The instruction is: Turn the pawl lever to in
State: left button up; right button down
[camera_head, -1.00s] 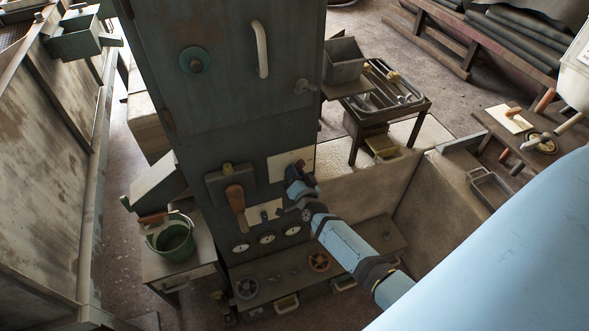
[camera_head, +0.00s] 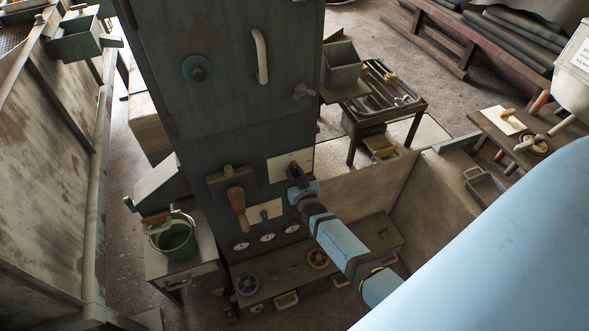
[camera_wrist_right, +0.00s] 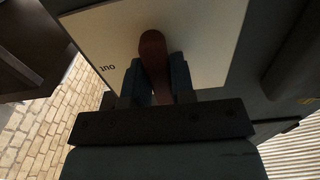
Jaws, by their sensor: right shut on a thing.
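The pawl lever (camera_wrist_right: 153,50) is a short reddish-brown handle in the right wrist view. It stands in front of a pale label plate (camera_wrist_right: 210,45) with the word "out" to its left, seen turned over. The plate also shows on the dark cabinet front in the head view (camera_head: 281,164). My right gripper (camera_wrist_right: 158,78) is shut on the lever, with one dark blue finger on each side of it. In the head view the right gripper (camera_head: 295,176) is against the plate and hides the lever. Any "in" mark is hidden. My left gripper is not in view.
A larger brown-handled lever (camera_head: 237,206) sits left of my gripper. Below are a small plate with a blue knob (camera_head: 264,215), several gauges (camera_head: 267,237) and a ledge with handwheels (camera_head: 318,258). A green bucket (camera_head: 174,241) stands on a side table at left.

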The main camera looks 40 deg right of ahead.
dwell(0.5)
jog(key=c, duration=1)
grip_release()
jog(key=b+v, duration=0.1)
jog(key=v, duration=1.3)
jog(key=shift+b, duration=0.3)
jog(key=shift+w+a, duration=0.1)
